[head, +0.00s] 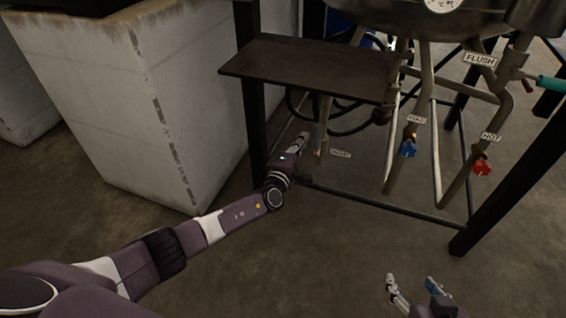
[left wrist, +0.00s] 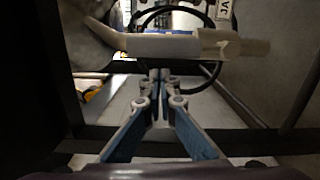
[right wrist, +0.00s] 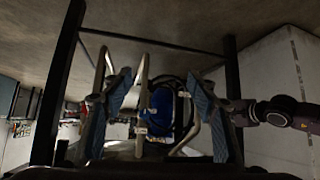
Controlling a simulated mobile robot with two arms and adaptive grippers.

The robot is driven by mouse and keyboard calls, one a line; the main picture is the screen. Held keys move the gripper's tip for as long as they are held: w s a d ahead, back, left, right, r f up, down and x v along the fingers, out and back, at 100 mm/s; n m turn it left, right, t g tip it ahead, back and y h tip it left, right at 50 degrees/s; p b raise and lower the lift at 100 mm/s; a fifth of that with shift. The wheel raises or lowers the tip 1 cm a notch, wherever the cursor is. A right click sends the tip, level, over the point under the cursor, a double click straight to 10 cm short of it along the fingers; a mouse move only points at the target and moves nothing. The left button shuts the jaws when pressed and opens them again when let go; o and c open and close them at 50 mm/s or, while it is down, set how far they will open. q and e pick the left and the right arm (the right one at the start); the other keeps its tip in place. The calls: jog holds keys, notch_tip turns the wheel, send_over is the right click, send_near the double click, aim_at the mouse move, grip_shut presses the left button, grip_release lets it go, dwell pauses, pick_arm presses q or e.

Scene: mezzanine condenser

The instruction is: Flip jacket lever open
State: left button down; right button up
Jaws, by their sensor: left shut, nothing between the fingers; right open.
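The jacket tag (head: 340,153) hangs low by a thin metal pipe (head: 325,112) under the dark shelf; its lettering is too small to read fully. In the left wrist view a tag starting "JA" (left wrist: 225,10) stands beside a pale tube (left wrist: 165,46) that crosses the picture. My left gripper (head: 303,138) is low beside that pipe. It also shows in the left wrist view (left wrist: 160,76), shut and empty, tips close to the tube; contact cannot be told. The lever's handle cannot be clearly made out. My right gripper (head: 412,282) is open and empty, low at front right.
A dark shelf (head: 310,66) overhangs my left gripper. A blue valve handle (head: 408,149), a red valve handle (head: 482,167) and a FLUSH tag (head: 481,60) are to the right. A black frame leg (head: 250,100) and a concrete block (head: 110,100) stand left. The front floor is clear.

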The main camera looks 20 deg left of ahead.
pick_arm(q)
jog(key=s+a+p, duration=0.3)
jog(key=s+p, duration=0.1)
jog(key=s, duration=0.6)
jog(key=shift+s+a, duration=0.2)
pick_arm(e)
jog(key=s+d+f+g, duration=0.2)
jog(key=s+g, duration=0.1)
jog(key=s, duration=0.3)
jog(key=s+d+f+g+h, duration=0.1)
jog(key=s+f+g, duration=0.1)
jog(key=s, duration=0.5)
jog(key=shift+s+d+g+h, duration=0.15)
jog(key=shift+d+g+h, duration=0.15)
jog(key=shift+d+g, duration=0.15)
jog(key=shift+f, duration=0.1)
